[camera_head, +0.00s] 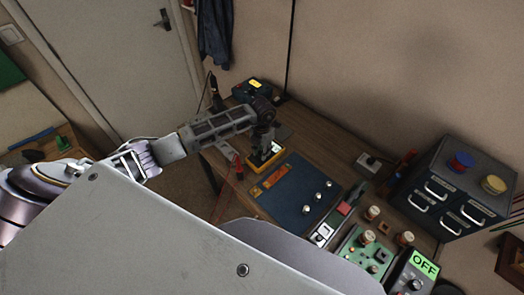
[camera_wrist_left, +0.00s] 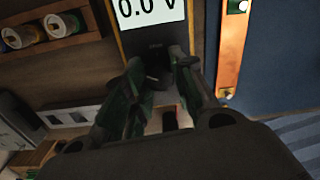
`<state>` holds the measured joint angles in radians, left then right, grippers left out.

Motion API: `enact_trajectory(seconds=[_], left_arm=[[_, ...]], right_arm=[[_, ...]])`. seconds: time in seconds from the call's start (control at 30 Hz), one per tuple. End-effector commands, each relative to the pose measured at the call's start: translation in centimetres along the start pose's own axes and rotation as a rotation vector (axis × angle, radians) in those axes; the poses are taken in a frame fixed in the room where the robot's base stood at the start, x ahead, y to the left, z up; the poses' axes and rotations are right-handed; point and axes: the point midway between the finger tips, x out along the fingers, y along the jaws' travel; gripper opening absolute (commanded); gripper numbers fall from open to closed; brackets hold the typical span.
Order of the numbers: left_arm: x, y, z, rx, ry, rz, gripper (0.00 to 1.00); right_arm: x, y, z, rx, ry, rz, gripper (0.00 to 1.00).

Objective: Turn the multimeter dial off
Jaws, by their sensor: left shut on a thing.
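The multimeter (camera_head: 266,158) is yellow-edged with a pale screen and lies near the back of the workbench, partly hidden under my left gripper (camera_head: 264,138). In the left wrist view the multimeter's screen (camera_wrist_left: 151,10) reads 0.0 V. Below the screen is the dark dial (camera_wrist_left: 157,78), between the fingers of my left gripper (camera_wrist_left: 158,72). The gripper points down onto the meter and is shut on the dial. The dial's pointer and its marks are too dark to read. My right gripper is not in view.
A blue mat (camera_head: 292,205) with an orange strip and several small round pieces lies right beside the meter. Green boards with knobs and a device with a lit OFF sign (camera_head: 424,264) stand farther right. A drawer cabinet (camera_head: 448,195) stands at the right.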

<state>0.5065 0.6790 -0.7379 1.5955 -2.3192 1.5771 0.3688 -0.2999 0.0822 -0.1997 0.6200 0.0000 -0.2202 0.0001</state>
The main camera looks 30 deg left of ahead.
Motion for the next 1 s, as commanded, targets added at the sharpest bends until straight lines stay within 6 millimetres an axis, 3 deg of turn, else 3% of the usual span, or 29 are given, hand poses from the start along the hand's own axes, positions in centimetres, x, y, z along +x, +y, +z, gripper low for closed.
enact_trajectory(seconds=[0.47,1.0], left_arm=[[-0.02,0.08,0.02,-0.148,-0.001,0.000,0.02],[-0.05,0.05,0.04,-0.530,-0.001,0.000,0.02]], right_arm=[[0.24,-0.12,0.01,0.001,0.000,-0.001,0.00],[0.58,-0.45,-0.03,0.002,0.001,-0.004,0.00]])
